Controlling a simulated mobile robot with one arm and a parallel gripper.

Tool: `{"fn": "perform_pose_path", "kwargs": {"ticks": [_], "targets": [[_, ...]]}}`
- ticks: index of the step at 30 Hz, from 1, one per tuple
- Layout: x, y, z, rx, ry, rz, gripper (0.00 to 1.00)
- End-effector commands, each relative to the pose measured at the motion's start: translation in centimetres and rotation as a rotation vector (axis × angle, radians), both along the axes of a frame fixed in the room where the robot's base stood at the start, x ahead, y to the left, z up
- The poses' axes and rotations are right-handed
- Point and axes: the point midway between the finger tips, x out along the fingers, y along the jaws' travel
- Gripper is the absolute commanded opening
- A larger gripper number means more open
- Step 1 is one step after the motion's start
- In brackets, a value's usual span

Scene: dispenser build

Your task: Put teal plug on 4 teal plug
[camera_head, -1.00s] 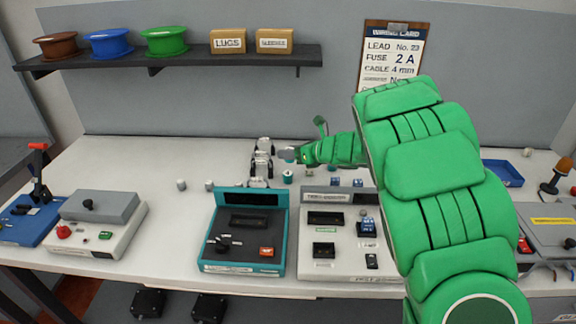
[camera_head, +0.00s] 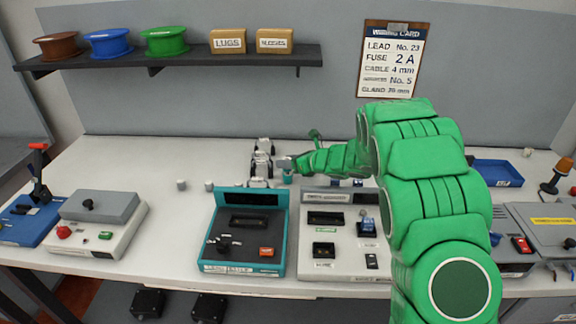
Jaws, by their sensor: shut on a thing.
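My gripper (camera_head: 284,163) is at the back middle of the bench, beside a row of white-and-dark fittings. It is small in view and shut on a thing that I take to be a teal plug. A teal piece (camera_head: 287,179) shows just below the gripper, low over the white bench. I cannot tell whether this is the held plug, a standing teal plug, or both together. My green arm reaches in from the right and hides part of the bench.
The row of fittings (camera_head: 262,162) stands close left of the gripper. A teal-framed machine (camera_head: 245,232) and a grey machine (camera_head: 335,235) stand in front. Small grey cylinders (camera_head: 182,185) lie left. A blue tray (camera_head: 497,173) is at the right. The back left bench is clear.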

Motion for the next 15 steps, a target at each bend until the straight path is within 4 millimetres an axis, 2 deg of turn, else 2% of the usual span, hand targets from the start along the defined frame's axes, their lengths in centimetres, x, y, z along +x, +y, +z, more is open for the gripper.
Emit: {"fn": "perform_pose_path", "kwargs": {"ticks": [4,15], "targets": [[0.01,0.02,-1.2,0.0,0.0,0.0,0.09],[0.03,-0.06,-1.51,-0.001,-0.001,-0.001,0.09]]}}
